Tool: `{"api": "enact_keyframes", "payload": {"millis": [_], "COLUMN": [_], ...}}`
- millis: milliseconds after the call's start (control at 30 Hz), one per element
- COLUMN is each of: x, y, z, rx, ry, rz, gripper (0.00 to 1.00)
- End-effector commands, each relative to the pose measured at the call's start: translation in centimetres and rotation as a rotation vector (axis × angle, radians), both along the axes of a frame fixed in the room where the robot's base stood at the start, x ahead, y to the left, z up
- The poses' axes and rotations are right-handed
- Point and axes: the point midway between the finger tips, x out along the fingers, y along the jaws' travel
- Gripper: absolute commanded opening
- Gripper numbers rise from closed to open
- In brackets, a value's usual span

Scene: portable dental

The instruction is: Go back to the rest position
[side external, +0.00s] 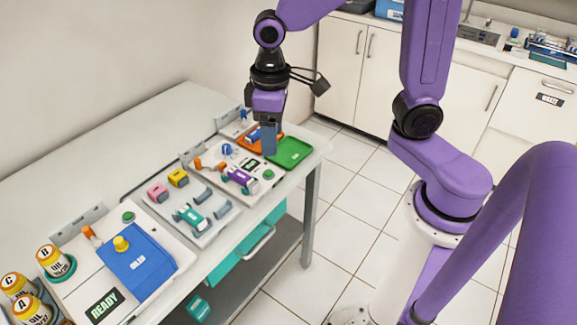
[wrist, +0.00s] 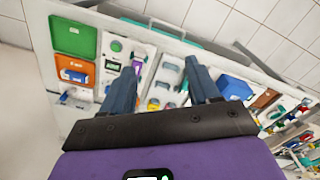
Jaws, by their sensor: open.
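My gripper (side external: 269,140) is above the far end of the white table, by the green tray (side external: 289,152) and the orange tray (side external: 262,136). In the wrist view my gripper's two blue-grey fingers (wrist: 160,88) are spread apart with nothing between them. A blue item (wrist: 74,75) lies in the orange tray. The green tray is empty in the wrist view (wrist: 73,36). The fingers point down over the work area, and I cannot tell their exact height above the table.
The table (side external: 115,130) holds a purple part (side external: 240,177), a teal part (side external: 192,217), a blue box (side external: 138,261) and several oil cans (side external: 56,262) at the near end. White cabinets (side external: 358,75) stand behind. The air above the table's rear side is clear.

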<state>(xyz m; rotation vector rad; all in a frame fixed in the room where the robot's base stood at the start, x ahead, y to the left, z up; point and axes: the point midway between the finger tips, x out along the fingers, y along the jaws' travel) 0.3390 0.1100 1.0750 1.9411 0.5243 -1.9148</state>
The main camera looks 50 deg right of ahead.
Motion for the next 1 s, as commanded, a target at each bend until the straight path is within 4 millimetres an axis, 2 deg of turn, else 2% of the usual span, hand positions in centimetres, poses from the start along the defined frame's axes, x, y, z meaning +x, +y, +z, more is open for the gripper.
{"api": "enact_keyframes", "payload": {"millis": [33, 400, 600, 800, 1000], "x": [-1.4, -11.1, -15.3, -17.3, -17.6], "y": [-0.2, -2.8, -4.6, -5.6, -5.7], "z": [0.2, 0.3, 0.0, -0.3, -0.3], "rx": [0.002, 0.008, 0.01, 0.012, 0.011], "ry": [-0.002, -0.009, -0.012, -0.012, -0.011], "rz": [0.043, 0.352, 0.494, 0.564, 0.574], "gripper": [0.61, 0.61, 0.61, 0.61, 0.61]}}
